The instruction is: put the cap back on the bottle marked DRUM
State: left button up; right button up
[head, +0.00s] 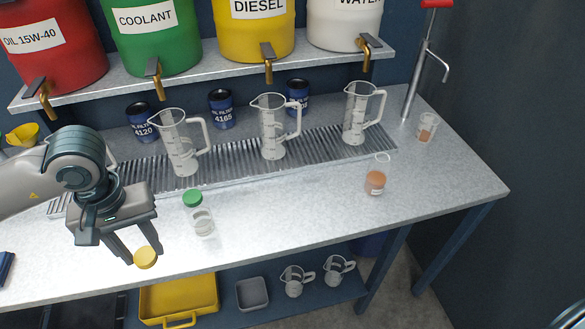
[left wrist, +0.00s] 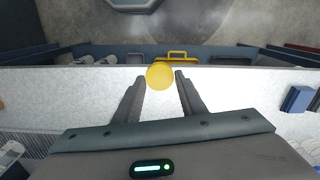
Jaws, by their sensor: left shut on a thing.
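My left gripper (head: 136,247) is over the front left of the bench and shut on a yellow cap (head: 145,257). In the left wrist view the yellow cap (left wrist: 160,75) sits between the two fingertips (left wrist: 161,82). A clear bottle (head: 203,224) with a green cap (head: 193,198) stands upright to the right of the gripper. A clear container (head: 427,127) with orange-brown contents stands at the back right. I cannot read DRUM on any of them. My right gripper is not in view.
Several clear jugs (head: 273,128) stand along the grated strip (head: 230,160), with blue oil filters (head: 221,110) behind. Drums with taps (head: 267,52) are on the shelf above. A yellow tray (head: 180,298) is below. The front middle is clear.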

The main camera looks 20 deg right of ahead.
aim_at(378, 170)
jog(key=z, duration=1.8)
jog(key=k+j, duration=0.2)
jog(key=j, duration=0.2)
jog(key=k+j, duration=0.15)
jog(key=j, duration=0.25)
jog(key=k+j, duration=0.2)
jog(key=j, duration=0.15)
